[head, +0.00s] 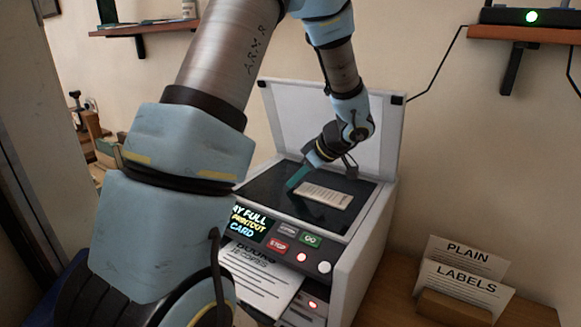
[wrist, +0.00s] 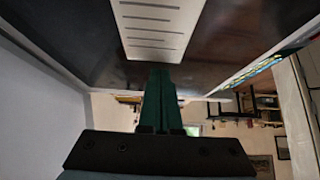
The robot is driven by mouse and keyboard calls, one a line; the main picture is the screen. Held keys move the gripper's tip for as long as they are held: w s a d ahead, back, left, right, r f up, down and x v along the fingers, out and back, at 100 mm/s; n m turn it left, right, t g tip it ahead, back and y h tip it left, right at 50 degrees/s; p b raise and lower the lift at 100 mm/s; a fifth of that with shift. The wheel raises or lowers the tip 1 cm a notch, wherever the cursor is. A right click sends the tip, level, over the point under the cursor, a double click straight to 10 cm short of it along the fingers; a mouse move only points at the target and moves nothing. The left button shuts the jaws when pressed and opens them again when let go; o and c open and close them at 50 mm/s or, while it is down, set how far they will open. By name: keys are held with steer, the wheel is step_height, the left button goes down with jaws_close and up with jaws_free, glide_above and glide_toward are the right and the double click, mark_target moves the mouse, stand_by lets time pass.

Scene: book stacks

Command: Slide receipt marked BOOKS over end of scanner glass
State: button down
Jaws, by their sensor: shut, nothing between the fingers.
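The receipt (head: 328,196), a pale strip with printed lines, lies on the dark scanner glass (head: 262,190); I cannot read a heading on it. In the wrist view the receipt (wrist: 157,28) shows its ruled lines and near end just beyond my fingertips. My gripper (head: 292,186), with teal fingers, is low over the glass at the left of the receipt. In the wrist view my gripper (wrist: 160,75) has its fingers together with nothing between them. The tips are at or very near the receipt's end; I cannot tell whether they touch it.
The white lid (head: 385,125) stands open behind the glass. The front panel holds a screen (head: 250,220), a red STOP button (head: 278,247) and a green button (head: 311,239). A printed sheet (head: 262,280) sticks out below. A card holder (head: 455,308) stands at right.

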mark_target(333, 199)
steer(key=shift+s+d, duration=0.2)
steer(key=shift+d, duration=0.05)
steer(key=shift+d+f, duration=0.1)
steer(key=shift+s+d+f+b, duration=0.1)
steer(key=shift+s+d+b, duration=0.15)
steer(key=shift+b, duration=0.4)
steer(key=s+d+b, duration=0.2)
steer(key=d+b, duration=0.1)
steer(key=s+d+b, duration=0.2)
steer(key=d+b, duration=0.1)
steer(key=s+d+b, duration=0.2)
steer(key=b, duration=0.2)
steer(key=shift+s+d, duration=0.3)
steer(key=shift+d, duration=0.1)
steer(key=shift+s+d+r, duration=0.15)
steer(key=shift+r, duration=0.05)
